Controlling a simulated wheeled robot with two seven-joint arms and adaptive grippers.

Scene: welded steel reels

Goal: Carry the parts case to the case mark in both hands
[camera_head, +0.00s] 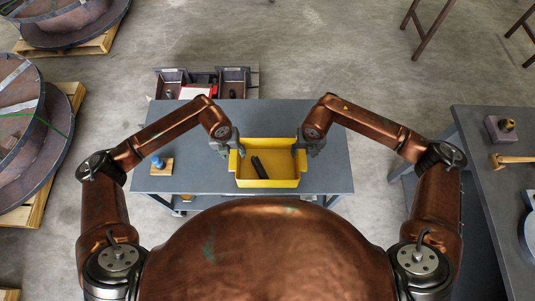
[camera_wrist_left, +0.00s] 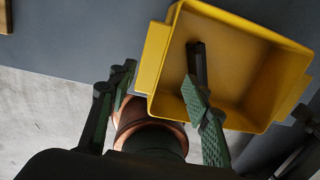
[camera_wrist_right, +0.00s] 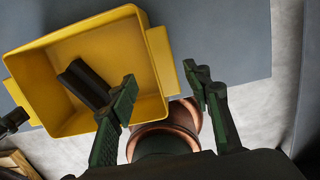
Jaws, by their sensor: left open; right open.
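The yellow parts case (camera_head: 268,183) stands on the grey table, an open box with a flange at each end; it also shows in the left wrist view (camera_wrist_left: 240,50) and the right wrist view (camera_wrist_right: 45,75). A dark bar-like part (camera_head: 259,168) lies inside it. My left gripper (camera_head: 226,150) is open over the case's left end, its fingers on either side of the left flange (camera_wrist_left: 153,57). My right gripper (camera_head: 308,148) is open over the right end, its fingers on either side of the right flange (camera_wrist_right: 161,60). Neither gripper visibly grips the case. I cannot make out the case mark.
A blue-topped item on a wooden block (camera_head: 160,165) sits at the table's left. Grey bins (camera_head: 233,82) stand beyond the table's far edge. A second bench (camera_head: 490,205) with a mallet (camera_head: 512,160) is at right. Large reels (camera_head: 25,130) on pallets stand at left.

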